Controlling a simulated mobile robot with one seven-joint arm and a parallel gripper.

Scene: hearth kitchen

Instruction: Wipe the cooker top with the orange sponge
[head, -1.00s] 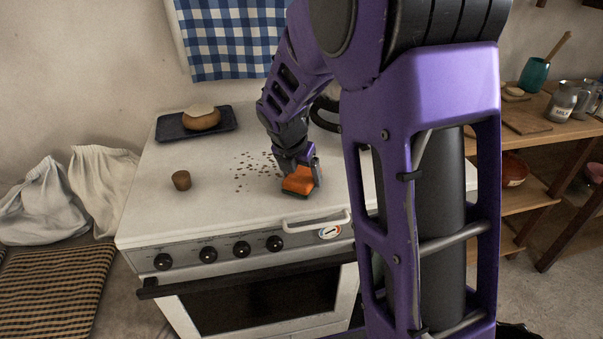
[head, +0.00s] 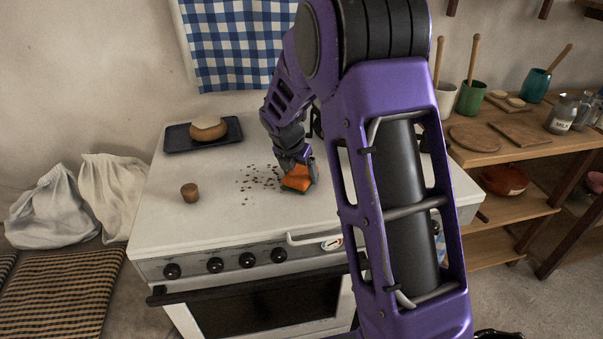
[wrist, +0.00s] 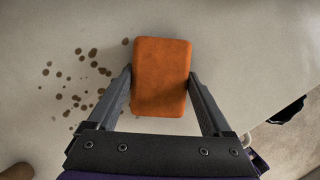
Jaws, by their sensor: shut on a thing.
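The orange sponge (head: 297,180) is in my gripper (head: 297,169) over the right part of the white cooker top (head: 218,226). In the wrist view both fingers of my gripper (wrist: 160,88) press the sides of the sponge (wrist: 162,65). A dark underside shows on the sponge in the head view. I cannot tell whether it touches the surface. Brown spots (head: 258,180) lie on the cooker top just left of the sponge. The spots also show left of it in the wrist view (wrist: 75,78).
A small brown cork-like piece (head: 190,193) stands on the cooker top at the left. A dark tray (head: 180,138) with a round loaf-like thing (head: 209,129) lies at the back left. A white rail (head: 315,238) runs along the front edge. Wooden shelves (head: 535,150) stand at the right.

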